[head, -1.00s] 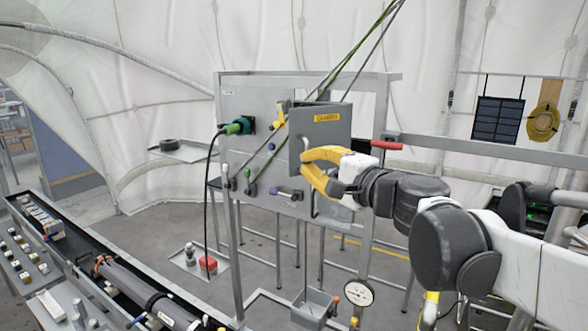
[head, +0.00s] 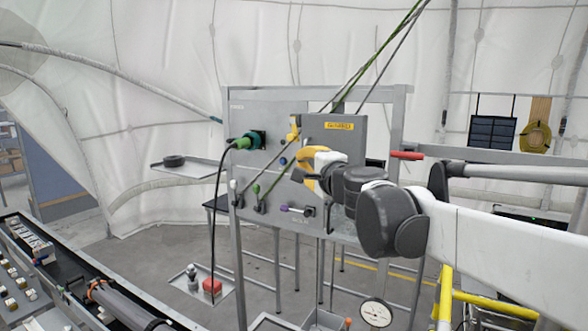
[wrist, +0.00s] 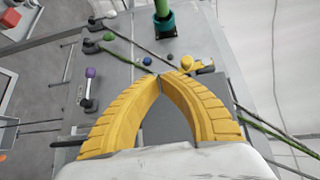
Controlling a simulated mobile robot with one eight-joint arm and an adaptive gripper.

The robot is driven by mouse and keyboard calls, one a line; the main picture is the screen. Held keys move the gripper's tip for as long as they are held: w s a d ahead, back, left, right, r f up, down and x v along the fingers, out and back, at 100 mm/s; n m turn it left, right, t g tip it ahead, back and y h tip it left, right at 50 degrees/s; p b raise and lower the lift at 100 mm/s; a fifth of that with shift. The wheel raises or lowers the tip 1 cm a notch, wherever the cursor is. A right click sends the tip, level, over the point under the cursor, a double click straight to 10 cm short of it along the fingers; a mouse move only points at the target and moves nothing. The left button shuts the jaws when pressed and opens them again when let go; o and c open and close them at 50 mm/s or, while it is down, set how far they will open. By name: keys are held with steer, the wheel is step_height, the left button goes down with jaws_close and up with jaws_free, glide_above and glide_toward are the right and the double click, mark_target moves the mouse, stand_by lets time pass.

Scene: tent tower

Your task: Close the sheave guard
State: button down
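The sheave guard (head: 349,143) is a grey plate with a yellow label, on the right part of the upright grey panel (head: 262,108). It looks nearly in line with the panel; a remaining gap cannot be judged. My gripper (head: 303,172), with yellow fingers, is in front of the guard's left side. In the wrist view its fingertips (wrist: 160,77) come together with nothing visibly held between them. A darker grey surface, probably the guard, shows between the curved fingers. Contact with it cannot be told. My arm hides the guard's lower part.
A green connector (head: 248,141) with a black cable and a yellow part (head: 294,128) sit on the panel left of the guard. Purple-tipped lever (head: 291,209) is below. Ropes run up across the panel. A red handle (head: 407,156) sticks out at right.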

steer(key=shift+w, duration=0.85)
steer(key=shift+s, duration=0.1)
